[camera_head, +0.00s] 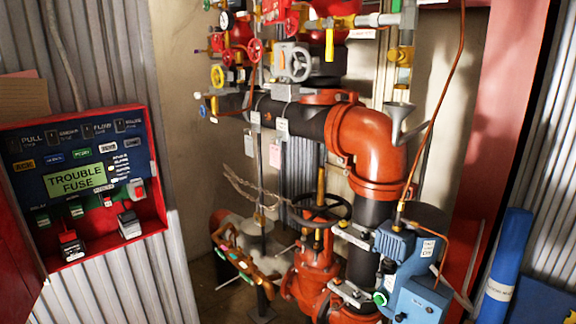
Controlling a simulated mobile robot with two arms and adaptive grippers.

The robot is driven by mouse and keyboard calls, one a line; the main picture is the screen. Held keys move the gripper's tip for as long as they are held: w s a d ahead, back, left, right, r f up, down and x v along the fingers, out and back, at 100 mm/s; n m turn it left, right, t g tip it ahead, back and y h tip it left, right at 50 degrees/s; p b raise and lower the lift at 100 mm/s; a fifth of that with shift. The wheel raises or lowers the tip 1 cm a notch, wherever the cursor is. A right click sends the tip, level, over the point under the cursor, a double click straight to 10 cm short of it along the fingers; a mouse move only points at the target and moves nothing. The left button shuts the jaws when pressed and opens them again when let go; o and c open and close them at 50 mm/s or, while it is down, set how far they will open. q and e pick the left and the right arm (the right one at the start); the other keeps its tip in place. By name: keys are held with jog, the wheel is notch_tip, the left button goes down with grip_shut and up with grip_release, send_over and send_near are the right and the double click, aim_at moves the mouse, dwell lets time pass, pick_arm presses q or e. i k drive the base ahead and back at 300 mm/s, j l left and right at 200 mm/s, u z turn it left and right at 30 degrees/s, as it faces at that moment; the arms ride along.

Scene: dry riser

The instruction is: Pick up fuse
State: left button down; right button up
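An open red control box (158,226) hangs on the left wall with a dark blue panel inside. A green label (75,180) on the panel reads "TROUBLE FUSE". Several small red and grey block-like parts sit along the panel's lower part: one at the lower left (72,246), one at the lower middle (130,224) and one at the right (137,190). I cannot tell which of them is the fuse. Neither of my grippers is in view.
Red and black riser pipes (370,140) with several valves fill the middle. A black handwheel (325,207) and a blue motor unit (405,265) stand low in front. A blue cylinder (505,265) stands at the right. Corrugated metal wall lies below the box.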

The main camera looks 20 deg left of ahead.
aim_at(106, 199)
jog(key=u, duration=1.7)
